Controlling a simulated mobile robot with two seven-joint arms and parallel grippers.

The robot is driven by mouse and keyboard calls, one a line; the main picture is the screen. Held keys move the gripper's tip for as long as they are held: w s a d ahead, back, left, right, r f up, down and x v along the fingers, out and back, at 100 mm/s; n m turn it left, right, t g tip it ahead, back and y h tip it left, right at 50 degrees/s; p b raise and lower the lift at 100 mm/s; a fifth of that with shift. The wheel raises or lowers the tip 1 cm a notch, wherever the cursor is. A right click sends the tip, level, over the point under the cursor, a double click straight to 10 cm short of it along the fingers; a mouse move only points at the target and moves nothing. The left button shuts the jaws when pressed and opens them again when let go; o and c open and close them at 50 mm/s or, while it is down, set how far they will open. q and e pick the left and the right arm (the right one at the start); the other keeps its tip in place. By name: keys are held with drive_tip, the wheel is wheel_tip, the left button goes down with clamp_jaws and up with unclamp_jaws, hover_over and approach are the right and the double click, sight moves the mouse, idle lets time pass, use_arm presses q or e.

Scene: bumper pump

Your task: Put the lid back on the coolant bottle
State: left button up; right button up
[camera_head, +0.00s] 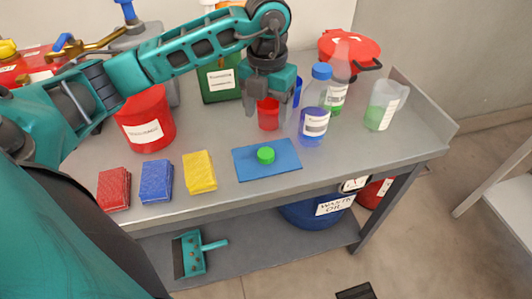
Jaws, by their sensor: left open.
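A small green lid (265,155) lies on a flat blue mat (283,165) near the bench's front edge. Several bottles stand right of my left gripper: a clear bottle with blue liquid and a blue cap (314,112), a clear bottle with green liquid (337,92) behind it, and a translucent jug with pale green liquid (382,106). I cannot read their labels, so I cannot tell which is the coolant bottle. No cap shows clearly on the two with green liquid. My left gripper (269,100) points down, open, behind the mat at a small red cup (268,118). My right gripper is out of view.
Red, blue and yellow cloths (199,173) lie along the front edge, with a red labelled container (146,122) behind. A green container (220,82) and red funnel or lidded pan (350,47) stand at the back. A dustpan (191,253) and blue drum (312,213) are below.

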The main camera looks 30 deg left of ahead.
use_arm(q)
hover_over(266, 152)
drive_tip(key=f, duration=0.3)
drive_tip(key=w+f, duration=0.1)
drive_tip(key=f, duration=0.1)
drive_tip(key=shift+a, duration=0.15)
drive_tip(key=f, duration=0.3)
drive_tip(key=s+f, duration=0.1)
drive_tip(key=shift+d+f, duration=0.2)
drive_tip(key=shift+d, duration=0.05)
drive_tip(key=shift+f, duration=0.4)
drive_tip(key=shift+c, duration=0.5)
drive_tip(key=c, duration=1)
